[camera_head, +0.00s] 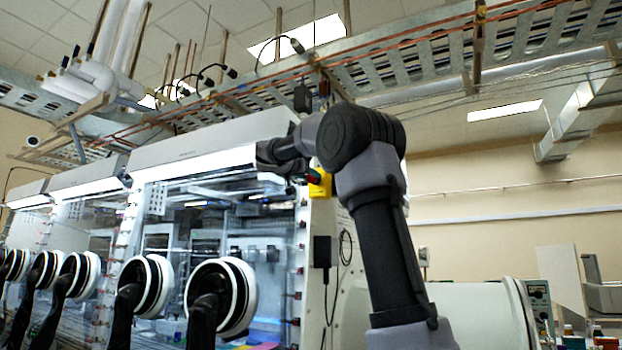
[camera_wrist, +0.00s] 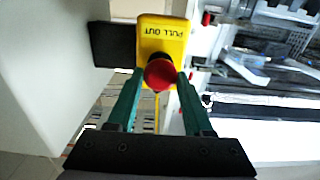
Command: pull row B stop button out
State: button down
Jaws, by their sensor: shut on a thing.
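The stop button is a red round knob (camera_wrist: 160,74) on a yellow box (camera_wrist: 163,38) marked "PULL OUT", seen upside down in the wrist view. My gripper (camera_wrist: 158,82) has its two green fingers on either side of the red knob, shut on it. In the head view the yellow box (camera_head: 320,183) shows at the end of the glovebox row, partly hidden by my arm. My gripper (camera_head: 308,176) is at the box there, and the red knob is mostly hidden.
The glovebox (camera_head: 225,225) with several round white-rimmed glove ports (camera_head: 221,299) stands to the left of my arm. A black box (camera_head: 322,252) with a cable hangs on the end panel. A cable tray (camera_head: 420,60) runs overhead. A white cylinder (camera_head: 470,312) stands at the right.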

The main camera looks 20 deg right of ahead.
jog(key=shift+c, duration=1.7)
grip_release()
jog(key=shift+s+a, duration=0.1)
jog(key=shift+a, duration=0.05)
jog(key=v, duration=1)
jog(key=shift+s+a, duration=0.3)
